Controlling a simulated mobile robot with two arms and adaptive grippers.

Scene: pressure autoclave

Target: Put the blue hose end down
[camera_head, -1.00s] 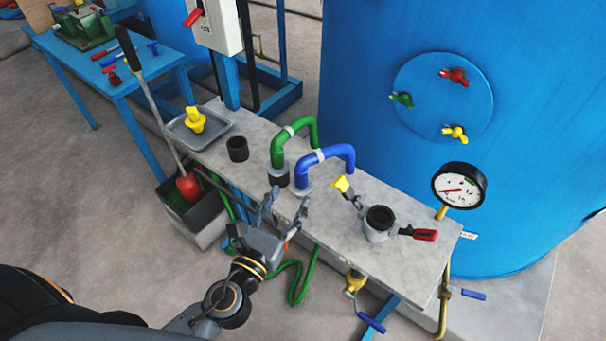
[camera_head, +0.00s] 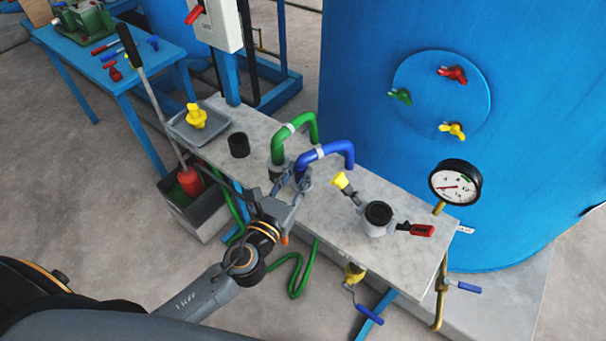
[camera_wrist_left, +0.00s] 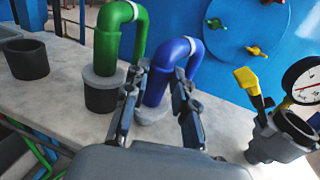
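The blue hose end (camera_head: 329,150) is a bent blue pipe with a white band, on the grey bench (camera_head: 331,223). In the left wrist view the blue hose end (camera_wrist_left: 158,85) runs down to a pale grey collar at bench level. My left gripper (camera_head: 291,183) is at its lower leg; in the wrist view its fingers (camera_wrist_left: 160,95) stand apart on either side of the hose. Whether they touch it is not clear. The green hose end (camera_head: 292,135) stands just left, its grey collar in a black cup (camera_wrist_left: 103,95). My right gripper is not in view.
An empty black cup (camera_head: 238,146) and a tray (camera_head: 183,132) with a yellow part (camera_head: 196,117) lie left. A grey fitting (camera_head: 377,219) with red and yellow handles stands right. A gauge (camera_head: 455,187) and blue tank (camera_head: 375,80) are behind.

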